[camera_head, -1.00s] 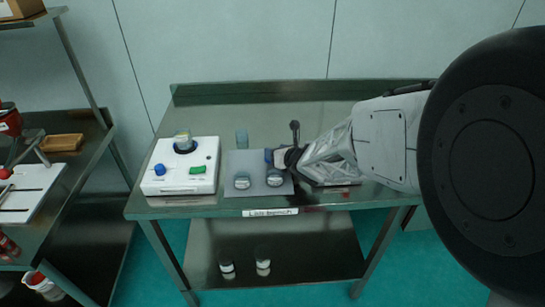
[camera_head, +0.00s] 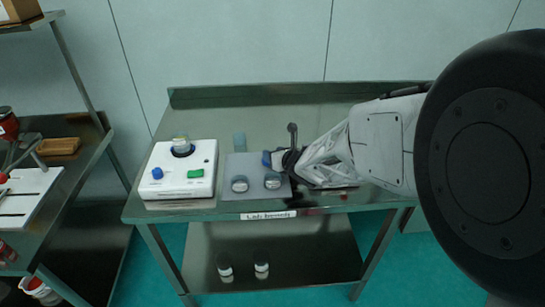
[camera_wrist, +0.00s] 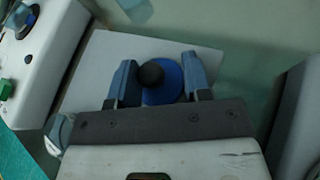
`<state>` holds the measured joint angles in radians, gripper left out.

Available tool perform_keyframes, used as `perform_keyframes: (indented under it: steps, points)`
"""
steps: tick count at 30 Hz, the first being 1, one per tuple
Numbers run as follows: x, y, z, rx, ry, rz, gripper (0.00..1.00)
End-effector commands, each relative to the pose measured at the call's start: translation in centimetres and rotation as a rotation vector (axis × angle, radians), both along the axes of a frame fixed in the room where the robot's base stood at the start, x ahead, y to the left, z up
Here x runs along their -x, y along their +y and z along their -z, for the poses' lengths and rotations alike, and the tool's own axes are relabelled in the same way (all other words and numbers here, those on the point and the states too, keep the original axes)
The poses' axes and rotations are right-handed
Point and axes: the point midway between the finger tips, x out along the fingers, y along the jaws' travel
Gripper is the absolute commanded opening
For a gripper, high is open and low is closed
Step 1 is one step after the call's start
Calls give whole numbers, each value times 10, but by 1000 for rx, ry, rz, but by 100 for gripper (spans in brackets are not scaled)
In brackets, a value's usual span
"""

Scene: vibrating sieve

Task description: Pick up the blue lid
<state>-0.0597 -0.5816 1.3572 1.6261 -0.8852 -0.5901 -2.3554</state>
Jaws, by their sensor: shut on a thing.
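The blue lid (camera_wrist: 170,86), a round disc with a black knob on top, sits between the two blue fingers of my gripper (camera_wrist: 160,82) in the wrist view. The fingers are shut on its opposite sides.
The white sieve machine (camera_head: 161,184), with blue and green controls, stands left of the mat. The metal table (camera_head: 310,108) is clear behind. A shelf unit stands far left.

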Motion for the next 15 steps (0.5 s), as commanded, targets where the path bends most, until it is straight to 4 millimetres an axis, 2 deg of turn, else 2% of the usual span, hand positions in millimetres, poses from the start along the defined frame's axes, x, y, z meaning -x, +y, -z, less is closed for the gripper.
perform_keyframes:
  steps: [2,4,5,6,13,15]
  points:
    - [1,0,0,1,3,0,22]
    - [1,0,-2,0,2,0,17]
    - [1,0,-4,0,2,0,12]
    - [1,0,-7,0,2,0,0]
    - [0,0,-33,1,0,0,0]
    - [7,-1,-35,0,1,0,0]
